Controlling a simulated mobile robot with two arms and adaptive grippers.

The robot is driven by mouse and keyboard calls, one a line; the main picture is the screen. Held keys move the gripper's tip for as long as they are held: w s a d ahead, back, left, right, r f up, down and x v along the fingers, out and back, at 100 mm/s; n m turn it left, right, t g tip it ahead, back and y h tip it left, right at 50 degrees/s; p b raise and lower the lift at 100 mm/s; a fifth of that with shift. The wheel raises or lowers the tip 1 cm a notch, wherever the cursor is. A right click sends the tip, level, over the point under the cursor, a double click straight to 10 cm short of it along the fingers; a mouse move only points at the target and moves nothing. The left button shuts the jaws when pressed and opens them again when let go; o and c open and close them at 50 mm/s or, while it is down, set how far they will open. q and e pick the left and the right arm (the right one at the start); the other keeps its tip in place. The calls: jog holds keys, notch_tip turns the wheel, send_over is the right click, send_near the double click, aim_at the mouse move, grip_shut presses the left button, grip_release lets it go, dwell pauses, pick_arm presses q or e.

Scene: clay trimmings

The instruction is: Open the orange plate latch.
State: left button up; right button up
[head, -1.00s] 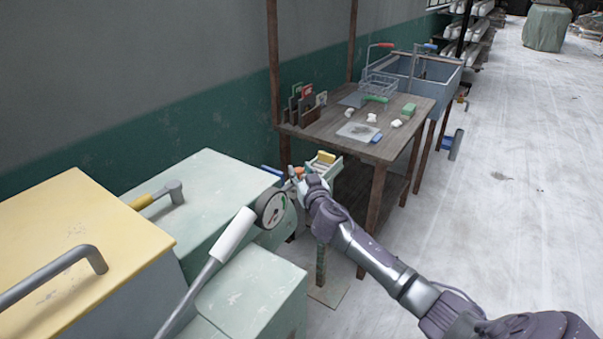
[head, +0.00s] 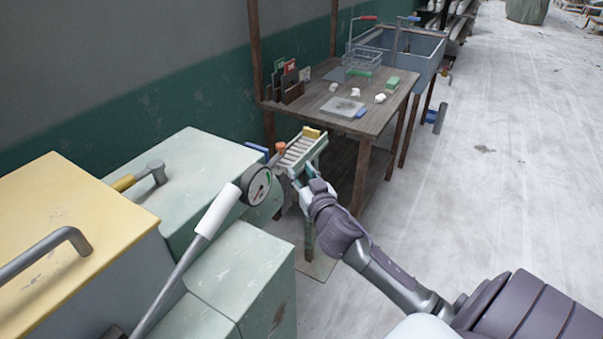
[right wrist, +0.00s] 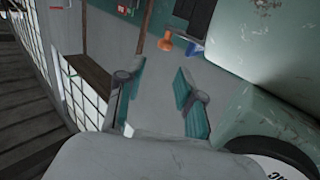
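A small orange latch (head: 281,147) stands beside the pale green slatted rack, just past the round gauge. In the right wrist view the orange latch (right wrist: 165,43) shows as a flared knob on a short stem, beyond the fingertips and apart from them. My right gripper (head: 303,176) is near the front of the rack, below and to the right of the latch. In the right wrist view my right gripper (right wrist: 158,80) has its teal finger pads apart with nothing between them. My left gripper is not in view.
A blue handle (head: 258,148) sits close to the latch. The gauge (head: 258,184) and a white-gripped lever (head: 217,211) stand in front, by green boxes. The slatted rack (head: 322,146) borders a wooden table (head: 365,122). The floor to the right is clear.

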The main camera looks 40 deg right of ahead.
dwell(0.4)
